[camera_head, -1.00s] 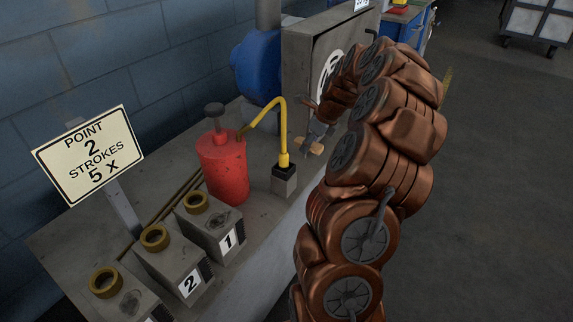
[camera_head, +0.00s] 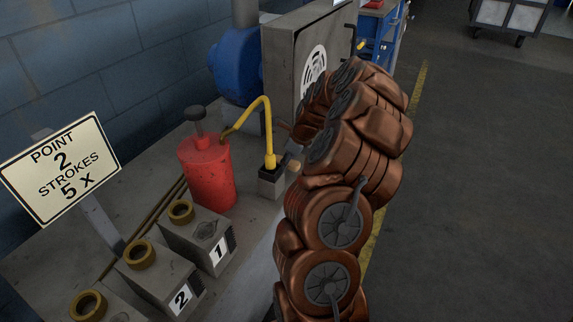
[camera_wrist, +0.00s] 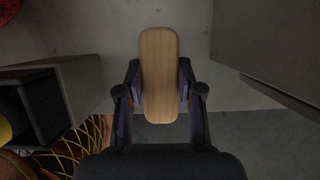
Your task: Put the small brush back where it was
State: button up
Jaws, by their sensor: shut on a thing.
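The small brush shows in the wrist view as a long, rounded, pale wooden back (camera_wrist: 159,60); its bristles are hidden. My gripper (camera_wrist: 160,88) is shut on it, with one dark finger on each side of the wood. In the head view only a small piece of the wooden brush (camera_head: 294,166) shows, just right of the dark block under the yellow spout. My arm hides most of my gripper there. A grey bench surface lies beneath the brush in the wrist view. I cannot tell whether the brush touches it.
A red can (camera_head: 207,174) stands on the bench beside the yellow bent pipe (camera_head: 267,125) and its square block (camera_head: 271,184). Numbered blocks (camera_head: 200,240) stand nearer, by a sign (camera_head: 62,168). A grey cabinet (camera_head: 284,60) stands behind. Open floor lies to the right.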

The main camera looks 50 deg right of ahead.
jog(key=shift+f, duration=0.4)
jog(key=o, duration=1)
jog(key=shift+f, duration=0.1)
jog(key=p+v, duration=0.2)
jog(key=v, duration=1)
